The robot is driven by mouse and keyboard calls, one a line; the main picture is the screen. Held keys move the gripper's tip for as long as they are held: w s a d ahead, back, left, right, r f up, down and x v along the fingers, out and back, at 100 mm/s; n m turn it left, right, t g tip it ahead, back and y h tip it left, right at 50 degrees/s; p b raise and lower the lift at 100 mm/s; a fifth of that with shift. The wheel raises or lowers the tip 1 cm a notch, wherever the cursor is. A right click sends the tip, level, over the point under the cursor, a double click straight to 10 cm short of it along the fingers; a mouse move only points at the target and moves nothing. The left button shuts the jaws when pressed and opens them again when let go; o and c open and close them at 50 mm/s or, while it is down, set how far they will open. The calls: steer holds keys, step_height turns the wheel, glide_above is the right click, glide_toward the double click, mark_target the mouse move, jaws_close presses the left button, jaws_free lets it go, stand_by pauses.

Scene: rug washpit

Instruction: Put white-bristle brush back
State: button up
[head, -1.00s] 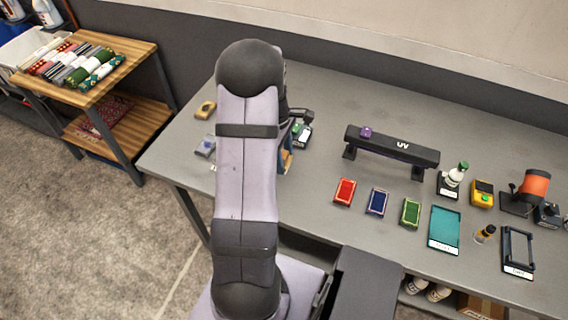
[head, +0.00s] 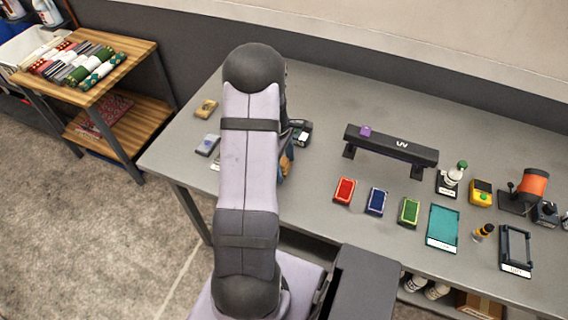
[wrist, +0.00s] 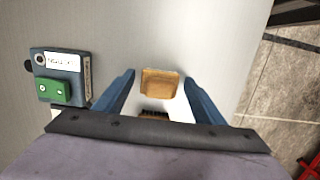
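My gripper (wrist: 160,80) points down over the table, its two blue fingers apart. A tan, wood-coloured block (wrist: 160,84) lies between the fingertips, with what looks like a narrow gap on each side. It may be the brush, but its bristles cannot be made out. A white patch and a small dark, toothed piece (wrist: 155,113) show below it in the wrist view, partly hidden by my gripper. In the head view my arm hides most of the gripper; an orange-brown piece (head: 287,161) shows just right of the arm.
A tan block (head: 206,109) and a grey block (head: 207,145) lie left of my arm. Red (head: 344,190), blue (head: 376,201) and green (head: 409,211) pads lie right.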

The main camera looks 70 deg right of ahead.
step_height(320, 180, up, 12)
steer(key=w+b, duration=0.2)
steer(key=b, duration=0.1)
steer(key=w+a, duration=0.8)
steer(key=a, duration=0.1)
steer(key=w+a, duration=0.5)
steer(key=a, duration=0.5)
steer(key=s+a+f, duration=0.1)
steer(key=s+a, duration=0.1)
steer(key=a, duration=0.9)
steer(key=s+a+f+t, duration=0.1)
steer(key=s+a+f, duration=0.1)
steer(key=a, duration=0.9)
